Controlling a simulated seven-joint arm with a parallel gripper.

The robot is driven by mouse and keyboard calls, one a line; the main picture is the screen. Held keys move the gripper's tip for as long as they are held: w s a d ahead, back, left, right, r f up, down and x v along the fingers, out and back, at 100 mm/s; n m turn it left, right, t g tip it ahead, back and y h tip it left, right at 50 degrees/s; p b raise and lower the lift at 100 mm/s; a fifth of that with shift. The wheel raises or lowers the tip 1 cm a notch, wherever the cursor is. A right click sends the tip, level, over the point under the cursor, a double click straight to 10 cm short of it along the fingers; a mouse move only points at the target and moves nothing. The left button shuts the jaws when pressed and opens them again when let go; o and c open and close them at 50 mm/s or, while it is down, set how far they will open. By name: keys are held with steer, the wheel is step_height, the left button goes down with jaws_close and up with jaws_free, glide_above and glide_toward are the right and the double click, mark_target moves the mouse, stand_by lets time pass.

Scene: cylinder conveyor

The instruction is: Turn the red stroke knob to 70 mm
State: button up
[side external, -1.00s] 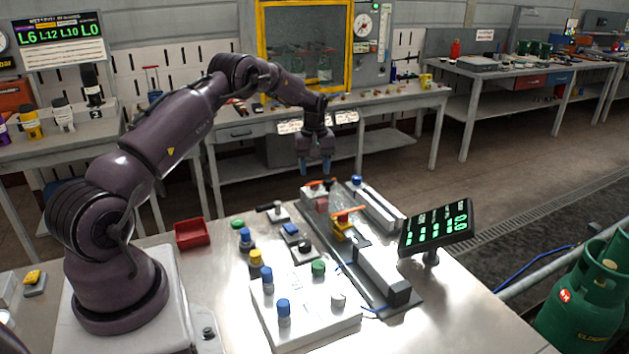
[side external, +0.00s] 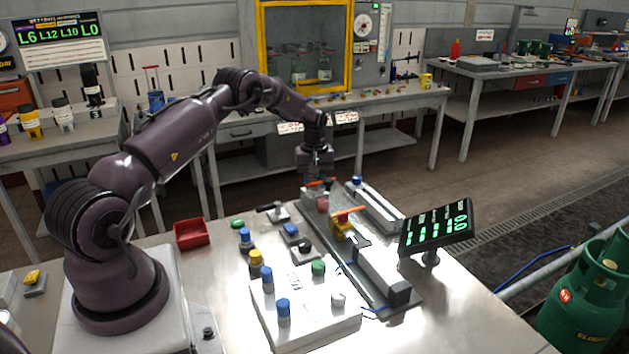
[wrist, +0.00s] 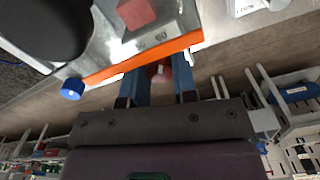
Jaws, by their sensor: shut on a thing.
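My gripper (side external: 318,183) is lowered at the far end of the conveyor unit in the side view. In the wrist view its two blue fingers (wrist: 157,80) are closed on the sides of a small red knob (wrist: 160,72), only partly visible. The fingers hide the knob in the side view. An orange bar (wrist: 140,60) lies right beside the fingers and covers part of the knob's surroundings. A dark display (side external: 436,228) on a stand shows green figures, among them what looks like 0.0; I see no readable scale at the knob.
A pinkish red block (side external: 322,203) sits close to the gripper. An orange lever (side external: 348,211) on a yellow part stands nearer the camera. A white panel (side external: 335,333) carries blue, green and white knobs. A red tray (side external: 192,233) lies left.

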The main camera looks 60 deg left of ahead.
steer(key=m, duration=0.2)
steer(key=shift+m, duration=0.4)
steer(key=o, duration=0.9)
step_height(320, 180, up, 13)
steer(key=shift+r, duration=0.1)
